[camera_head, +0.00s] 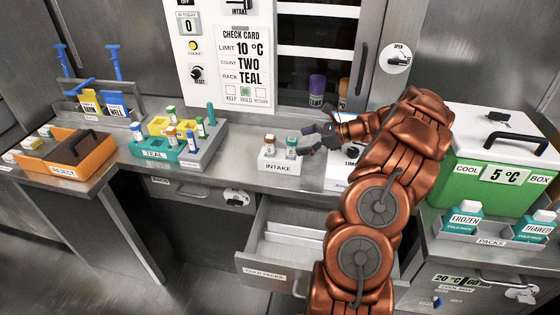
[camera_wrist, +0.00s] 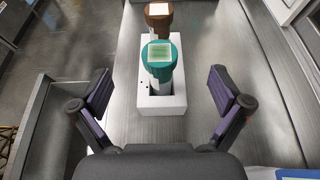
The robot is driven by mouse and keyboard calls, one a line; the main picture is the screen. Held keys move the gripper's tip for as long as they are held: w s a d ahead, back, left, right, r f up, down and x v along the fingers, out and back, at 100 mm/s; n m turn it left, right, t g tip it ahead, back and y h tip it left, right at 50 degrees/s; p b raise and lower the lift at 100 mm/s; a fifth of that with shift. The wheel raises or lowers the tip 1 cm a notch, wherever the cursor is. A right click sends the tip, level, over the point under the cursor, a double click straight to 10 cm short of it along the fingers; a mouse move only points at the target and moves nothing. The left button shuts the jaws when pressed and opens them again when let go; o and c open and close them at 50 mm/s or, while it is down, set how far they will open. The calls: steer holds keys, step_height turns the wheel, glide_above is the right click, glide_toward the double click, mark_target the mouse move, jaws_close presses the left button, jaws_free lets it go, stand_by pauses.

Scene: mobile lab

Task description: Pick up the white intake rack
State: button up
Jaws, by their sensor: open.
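The white intake rack (camera_head: 276,165), labelled INTAKE, stands on the steel counter in the head view. It holds a brown-capped vial (camera_head: 269,145) and a teal-capped vial (camera_head: 291,147), both upright. In the wrist view the rack (camera_wrist: 172,103) lies ahead with the teal-capped vial (camera_wrist: 160,60) nearer and the brown-capped vial (camera_wrist: 158,15) farther. My gripper (camera_wrist: 165,95) is open and empty, one finger to each side of the rack's near end. In the head view my gripper (camera_head: 306,141) is just right of the rack. Contact with it cannot be told.
A teal rack (camera_head: 155,153) with several vials and an orange reject tray (camera_head: 105,157) stand left. An open drawer (camera_head: 262,265) juts out below the counter. A green cool box (camera_head: 482,175) stands right. Purple- and brown-capped vials (camera_head: 317,85) are behind my gripper.

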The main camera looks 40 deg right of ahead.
mark_target(287, 156)
step_height(287, 156, down, 4)
steer(key=shift+f+p, duration=0.1)
steer(key=shift+p, duration=0.2)
steer(key=shift+x, duration=0.85)
steer(key=shift+f+p+x, duration=0.15)
steer(key=shift+p+x, duration=0.3)
steer(key=shift+x, duration=1.05)
steer(key=shift+f+p+x, duration=0.15)
steer(key=shift+p+x, duration=0.25)
steer(key=shift+x, duration=1.15)
steer(key=shift+s+d, duration=0.1)
steer(key=shift+d, duration=0.05)
steer(key=c, duration=1.2)
steer(key=shift+c, duration=0.2)
